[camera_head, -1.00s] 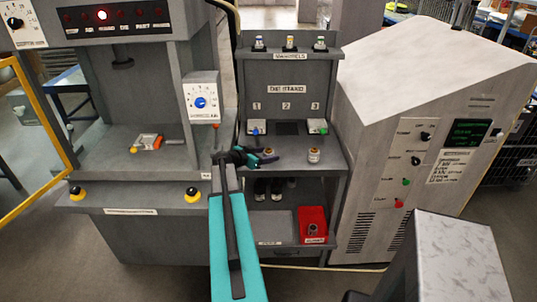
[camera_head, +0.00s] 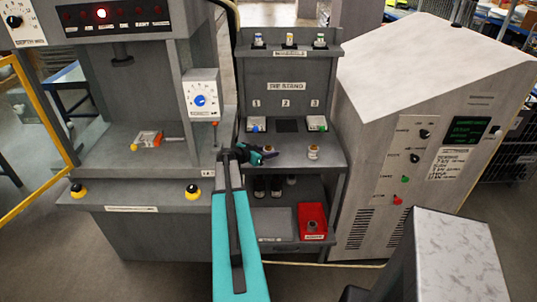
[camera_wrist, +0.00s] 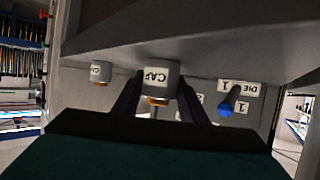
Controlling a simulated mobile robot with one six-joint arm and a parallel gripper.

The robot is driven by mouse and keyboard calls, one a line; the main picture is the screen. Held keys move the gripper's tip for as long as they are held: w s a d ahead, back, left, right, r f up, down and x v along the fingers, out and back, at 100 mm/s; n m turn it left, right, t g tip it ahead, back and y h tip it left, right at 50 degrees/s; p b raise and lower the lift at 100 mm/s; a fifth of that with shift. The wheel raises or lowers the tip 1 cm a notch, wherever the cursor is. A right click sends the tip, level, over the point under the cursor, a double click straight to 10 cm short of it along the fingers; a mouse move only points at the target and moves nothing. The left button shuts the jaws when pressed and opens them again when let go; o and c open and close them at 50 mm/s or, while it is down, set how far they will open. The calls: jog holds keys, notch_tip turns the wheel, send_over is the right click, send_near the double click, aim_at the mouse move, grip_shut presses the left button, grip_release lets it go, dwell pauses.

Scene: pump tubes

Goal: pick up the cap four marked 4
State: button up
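In the wrist view a grey cap (camera_wrist: 159,76) with a brass-coloured end lies between my fingertips. Its upside-down label reads CAP; I cannot make out a number. A second, similar cap (camera_wrist: 101,72) shows to its left. In the head view my gripper (camera_head: 264,156) is low over the shelf of the middle station, beside a cap (camera_head: 268,148) partly hidden by it. Another cap (camera_head: 313,152) stands to the right on that shelf. My fingers are apart, on either side of the nearer cap; firm contact is not visible.
The grey station (camera_head: 286,95) rises behind the shelf, with numbered places and die blocks (camera_head: 317,124). A red bin (camera_head: 313,222) and dark tubes are on the lower shelf. A press (camera_head: 110,150) stands left, a sloped control cabinet (camera_head: 430,100) right.

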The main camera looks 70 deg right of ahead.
jog(key=c, duration=0.5)
jog(key=shift+r, duration=0.2)
jog(key=shift+r+b, duration=1)
jog(key=shift+r, duration=0.15)
jog(key=a+b, duration=0.2)
jog(key=a, duration=0.3)
jog(key=a+r+b, duration=0.1)
jog(key=a+b, duration=0.1)
jog(key=a, duration=0.3)
jog(key=a+r+b, duration=0.1)
jog(key=a+b, duration=0.1)
jog(key=a, duration=0.4)
jog(key=shift+w+r, duration=0.15)
jog(key=shift+w, duration=0.2)
